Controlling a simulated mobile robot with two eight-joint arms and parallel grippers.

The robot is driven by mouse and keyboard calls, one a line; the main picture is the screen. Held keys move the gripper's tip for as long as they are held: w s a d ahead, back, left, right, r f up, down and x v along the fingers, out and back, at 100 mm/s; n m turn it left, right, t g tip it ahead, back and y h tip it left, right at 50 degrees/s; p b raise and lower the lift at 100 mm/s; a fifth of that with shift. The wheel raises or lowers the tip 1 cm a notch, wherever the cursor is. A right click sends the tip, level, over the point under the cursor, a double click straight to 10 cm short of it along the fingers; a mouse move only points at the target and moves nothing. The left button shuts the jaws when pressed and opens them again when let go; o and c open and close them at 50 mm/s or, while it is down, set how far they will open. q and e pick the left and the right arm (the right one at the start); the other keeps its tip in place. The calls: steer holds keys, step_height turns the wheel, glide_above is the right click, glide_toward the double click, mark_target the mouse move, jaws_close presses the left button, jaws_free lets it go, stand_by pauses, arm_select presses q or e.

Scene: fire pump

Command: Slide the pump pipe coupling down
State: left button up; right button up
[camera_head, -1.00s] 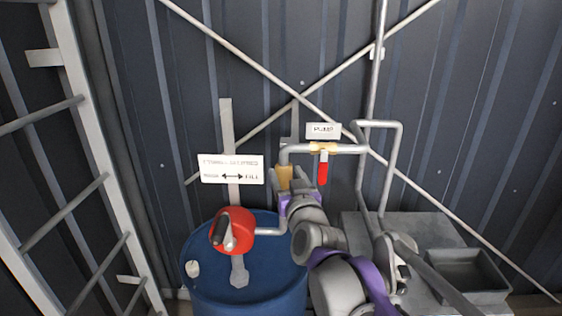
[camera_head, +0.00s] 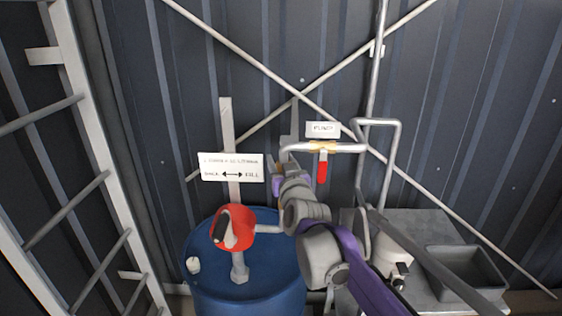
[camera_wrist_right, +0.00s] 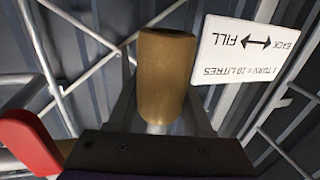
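The brass pump pipe coupling (camera_wrist_right: 167,78) stands as a cylinder on the pipe in the right wrist view. My right gripper (camera_head: 280,166) is at the pipe joint, left of the red-handled valve. In the wrist view its two fingers (camera_wrist_right: 166,95) lie on either side of the coupling, apart and open; I cannot tell whether either touches it. In the head view the gripper and wrist mostly hide the coupling. The silver pump pipe (camera_head: 300,148) bends down towards it. My left gripper is not in view.
A red rotary pump (camera_head: 240,229) with a crank stands on a blue drum (camera_head: 225,288). A red valve lever (camera_head: 322,172) hangs close to the right. A white sign (camera_head: 231,168) is behind. A ladder (camera_head: 95,180) stands at left, a grey tray (camera_head: 466,268) at right.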

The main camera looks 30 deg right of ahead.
jaws_close()
stand_by(1.0)
